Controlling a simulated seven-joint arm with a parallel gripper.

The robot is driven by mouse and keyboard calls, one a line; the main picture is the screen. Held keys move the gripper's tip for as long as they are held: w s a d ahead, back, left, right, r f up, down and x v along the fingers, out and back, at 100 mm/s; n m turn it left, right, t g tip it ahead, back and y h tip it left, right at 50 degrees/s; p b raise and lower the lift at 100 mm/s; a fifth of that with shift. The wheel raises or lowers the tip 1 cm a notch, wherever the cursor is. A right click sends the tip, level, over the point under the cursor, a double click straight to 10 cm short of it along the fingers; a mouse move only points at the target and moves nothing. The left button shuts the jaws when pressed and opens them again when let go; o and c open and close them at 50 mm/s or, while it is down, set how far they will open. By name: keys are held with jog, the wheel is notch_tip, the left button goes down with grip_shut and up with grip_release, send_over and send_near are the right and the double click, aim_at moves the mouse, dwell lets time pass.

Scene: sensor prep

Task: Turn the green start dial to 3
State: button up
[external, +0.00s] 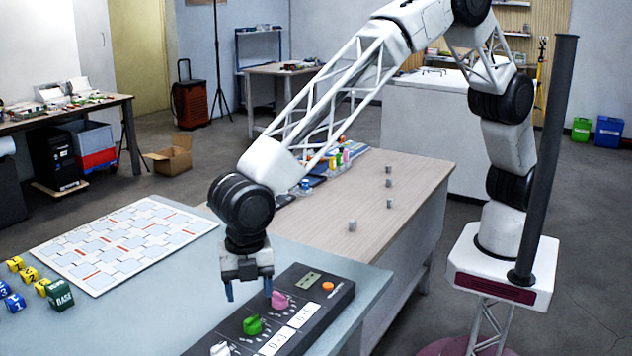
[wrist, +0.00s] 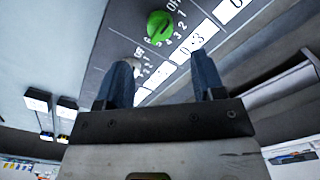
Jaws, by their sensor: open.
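The green start dial (external: 252,325) sits on the dark control panel (external: 312,291), between a pink dial (external: 279,300) and a white dial (external: 220,349). My gripper (external: 249,290) hangs above the panel, fingers pointing down, open and empty. In the wrist view the green dial (wrist: 159,27) lies beyond the fingertips (wrist: 163,60), near the top edge, with printed numbers around its lower right side. A white label reading 0-3 is beside it. The dial's exact setting is too small to read.
An orange button (external: 328,287) is at the panel's far end. A patterned white board (external: 127,240) and several numbered yellow and blue blocks (external: 28,273) lie to the left. Several small grey cylinders (external: 352,225) stand on the wooden table behind.

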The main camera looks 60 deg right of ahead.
aim_at(251, 318)
jog(key=shift+f, duration=0.1)
jog(key=shift+f, duration=3.8)
jog(key=c, duration=0.9)
jog(key=shift+c, duration=0.2)
